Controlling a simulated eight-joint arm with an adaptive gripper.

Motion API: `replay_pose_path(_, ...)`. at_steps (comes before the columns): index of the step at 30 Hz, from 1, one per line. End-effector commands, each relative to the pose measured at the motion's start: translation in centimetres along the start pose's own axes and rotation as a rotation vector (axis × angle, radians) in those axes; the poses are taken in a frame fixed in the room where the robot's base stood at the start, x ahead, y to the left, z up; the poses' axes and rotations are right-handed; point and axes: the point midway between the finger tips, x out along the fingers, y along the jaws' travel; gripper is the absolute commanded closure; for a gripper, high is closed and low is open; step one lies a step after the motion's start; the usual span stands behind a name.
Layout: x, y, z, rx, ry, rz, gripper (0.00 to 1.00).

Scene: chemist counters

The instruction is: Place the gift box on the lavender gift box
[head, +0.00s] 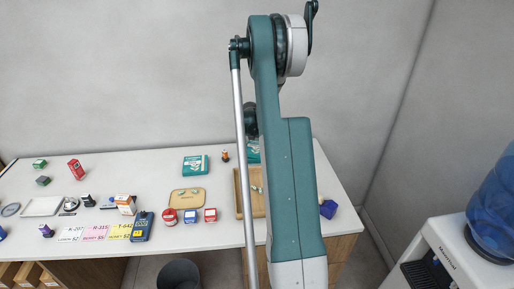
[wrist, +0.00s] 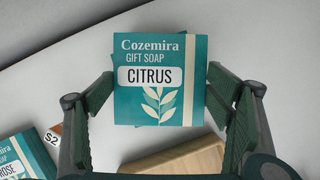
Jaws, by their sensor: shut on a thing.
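A teal and cream gift box labelled "Cozemira Gift Soap Citrus" (wrist: 150,75) fills the middle of the wrist view, face up. My gripper (wrist: 160,88) is shut on it, one finger at each side. A second teal and cream edge shows slightly turned beneath the citrus box; its label is hidden, so I cannot tell if it is the lavender gift box or whether the two touch. In the head view a teal box (head: 253,150) shows partly behind my arm at the counter's back.
A wooden tray (head: 238,190) is partly behind my arm. Tins, cards and small boxes stand to the left.

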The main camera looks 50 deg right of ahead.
Motion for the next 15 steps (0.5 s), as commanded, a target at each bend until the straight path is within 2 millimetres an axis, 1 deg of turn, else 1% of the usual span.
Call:
replay_pose_path(13,0.37,0.0,-0.15,0.0,0.0,0.0,0.37)
replay_pose_path(14,0.39,0.01,-0.16,0.0,0.0,0.0,0.2)
replay_pose_path(15,0.33,0.0,-0.13,0.0,0.0,0.0,0.15)
